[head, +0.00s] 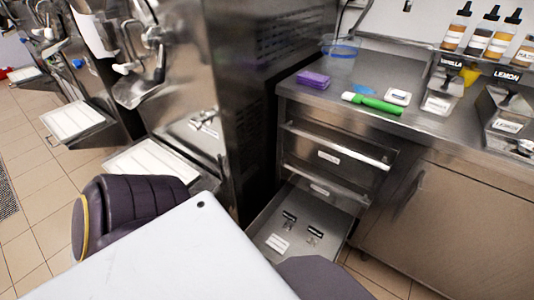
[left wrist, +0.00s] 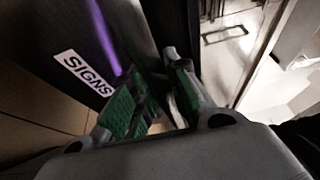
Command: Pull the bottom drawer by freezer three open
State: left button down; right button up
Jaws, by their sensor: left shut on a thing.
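The bottom drawer (head: 325,213) of the steel counter stands pulled out in the head view, with a few small dark and white signs (head: 278,243) on its floor. Its front edge is partly hidden by my own arm. In the left wrist view the drawer front (left wrist: 40,105) shows a white label reading SIGNS (left wrist: 83,73). My left gripper (left wrist: 157,95), with green finger pads, is shut at that front, on what appears to be the drawer's handle; the handle is mostly hidden between the fingers. My right gripper is not in view.
A closed upper drawer (head: 330,157) sits above the open one. A tall freezer (head: 245,100) stands close on the left. The countertop holds a purple sponge pack (head: 313,79), a green-handled tool (head: 372,103) and topping containers (head: 441,97). A cupboard door (head: 450,215) is at right.

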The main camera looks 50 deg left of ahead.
pick_arm(q)
jog(key=shift+s, duration=0.1)
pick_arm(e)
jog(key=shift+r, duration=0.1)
pick_arm(q)
jog(key=c, duration=1.4)
grip_release()
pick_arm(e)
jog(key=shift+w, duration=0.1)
pick_arm(q)
jog(key=shift+o, duration=0.2)
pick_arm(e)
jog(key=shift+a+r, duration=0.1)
pick_arm(q)
jog(key=s+a, duration=0.2)
jog(key=s, duration=0.9)
jog(key=shift+s, duration=0.4)
jog(key=shift+d, duration=0.1)
notch_tip(320, 180, up, 10)
jog(key=p, duration=1)
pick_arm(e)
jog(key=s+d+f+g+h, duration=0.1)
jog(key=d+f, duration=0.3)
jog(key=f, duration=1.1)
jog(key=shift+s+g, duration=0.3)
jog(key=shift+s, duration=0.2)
